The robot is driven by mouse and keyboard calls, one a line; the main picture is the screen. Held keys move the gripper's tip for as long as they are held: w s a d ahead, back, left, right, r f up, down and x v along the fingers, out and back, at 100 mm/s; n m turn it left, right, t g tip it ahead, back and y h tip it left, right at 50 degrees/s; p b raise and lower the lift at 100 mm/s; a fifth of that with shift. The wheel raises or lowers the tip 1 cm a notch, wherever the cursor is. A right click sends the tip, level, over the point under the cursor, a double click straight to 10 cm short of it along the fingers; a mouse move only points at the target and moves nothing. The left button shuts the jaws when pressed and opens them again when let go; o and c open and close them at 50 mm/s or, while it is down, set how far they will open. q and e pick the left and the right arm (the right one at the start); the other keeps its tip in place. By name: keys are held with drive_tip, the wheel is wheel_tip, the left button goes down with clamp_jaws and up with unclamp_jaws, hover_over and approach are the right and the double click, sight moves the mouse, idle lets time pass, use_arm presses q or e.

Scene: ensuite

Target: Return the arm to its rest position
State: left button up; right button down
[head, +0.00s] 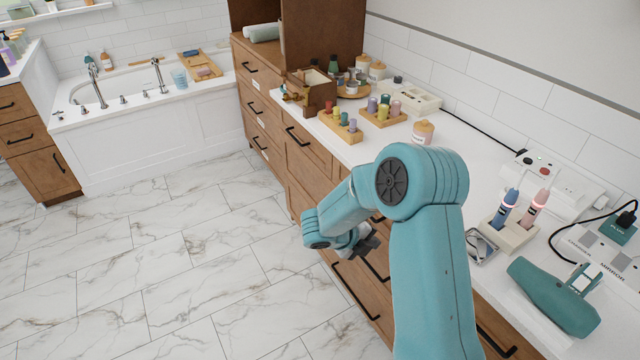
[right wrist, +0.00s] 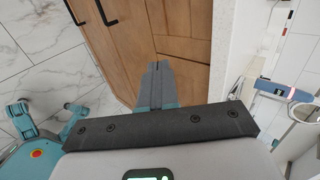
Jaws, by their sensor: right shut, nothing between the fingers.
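My right arm (head: 428,235), teal, rises from the bottom of the head view and bends at a large joint, its forearm reaching left and down. My right gripper (head: 368,244) is dark and hangs beside the wooden drawer fronts, below the counter top, partly hidden by the arm. In the right wrist view the gripper (right wrist: 156,75) has its two grey fingers together, shut and empty, in front of the wooden cabinet (right wrist: 185,50). My left gripper is in neither view.
The white counter (head: 385,140) carries wooden racks of small bottles (head: 340,126), two toothbrush-like devices in a holder (head: 514,236) and a teal hair-dryer-like device (head: 552,298). Black drawer handles (head: 356,290) stick out near my gripper. The marble floor (head: 180,270) is clear. A bathtub (head: 150,115) stands behind.

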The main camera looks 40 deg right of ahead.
drive_tip(key=s+a+f+m+t+y, duration=0.1)
drive_tip(key=s+a+f+m+y, duration=0.2)
drive_tip(key=a+m, duration=0.8)
drive_tip(key=s+a+f+m+y, duration=0.3)
drive_tip(key=a+f+m+y, duration=0.2)
drive_tip(key=a+f+m, duration=0.3)
drive_tip(key=s+a+f+m+t+y, duration=0.1)
drive_tip(key=s+a+f+m+y, duration=0.2)
drive_tip(key=a+m, duration=1.3)
wheel_tip(320, 180, down, 3)
drive_tip(key=shift+a+r+t+y, duration=0.1)
drive_tip(key=shift+a+t+y, duration=0.2)
drive_tip(key=shift+a+y, duration=0.8)
